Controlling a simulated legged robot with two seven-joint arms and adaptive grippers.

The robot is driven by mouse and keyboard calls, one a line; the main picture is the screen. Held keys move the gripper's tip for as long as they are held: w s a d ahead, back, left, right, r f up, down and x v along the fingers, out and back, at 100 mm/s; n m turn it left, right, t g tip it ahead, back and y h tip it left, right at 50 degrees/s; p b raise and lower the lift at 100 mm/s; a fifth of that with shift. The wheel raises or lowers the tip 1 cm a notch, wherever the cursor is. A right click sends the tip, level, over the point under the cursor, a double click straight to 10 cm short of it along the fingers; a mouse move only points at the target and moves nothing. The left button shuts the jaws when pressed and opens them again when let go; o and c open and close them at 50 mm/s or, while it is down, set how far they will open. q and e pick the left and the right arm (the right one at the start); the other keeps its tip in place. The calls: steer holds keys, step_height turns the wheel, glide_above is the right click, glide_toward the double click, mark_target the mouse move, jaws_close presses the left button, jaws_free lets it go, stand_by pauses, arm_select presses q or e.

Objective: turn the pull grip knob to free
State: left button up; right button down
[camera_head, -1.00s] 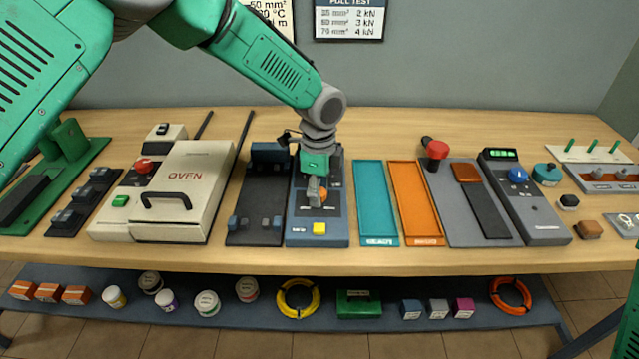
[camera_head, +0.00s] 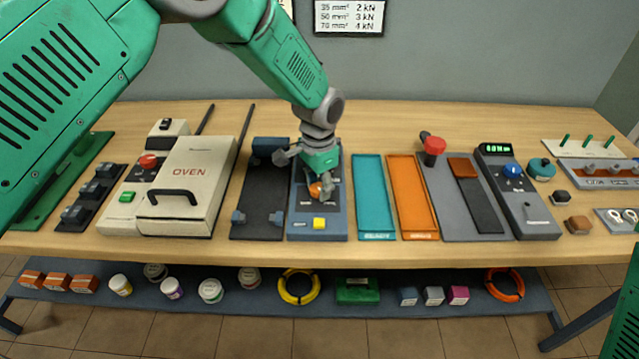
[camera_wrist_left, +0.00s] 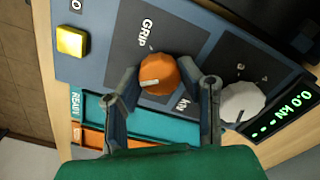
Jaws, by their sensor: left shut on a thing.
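The orange grip knob (camera_head: 316,190) sits on the blue-grey pull test panel (camera_head: 303,224), above a yellow button (camera_head: 319,223). In the left wrist view the knob (camera_wrist_left: 160,76) is beside the word GRIP and has a pale pointer mark facing left in the picture. My left gripper (camera_head: 318,187) reaches down onto the knob, and its two fingers are on either side of it, shut on it. Parts of the knob and panel are hidden by the gripper in the head view. My right gripper is not in view.
A pale knob (camera_wrist_left: 243,102) and a display reading 0.0 kN (camera_wrist_left: 284,116) are near the right finger. A dark fixture (camera_head: 258,205) and an oven (camera_head: 188,185) stand left. Teal (camera_head: 371,190) and orange (camera_head: 412,195) trays lie right.

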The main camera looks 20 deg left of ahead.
mark_target(319, 186)
arm_select(q)
steer(key=shift+w+r+n, duration=0.2)
steer(key=shift+n, duration=0.8)
steer(key=o, duration=1.1)
steer(key=shift+o, duration=0.2)
steer(key=shift+s+f, duration=0.1)
steer(key=shift+r, duration=0.3)
step_height(319, 186, up, 11)
steer(key=shift+r, duration=0.15)
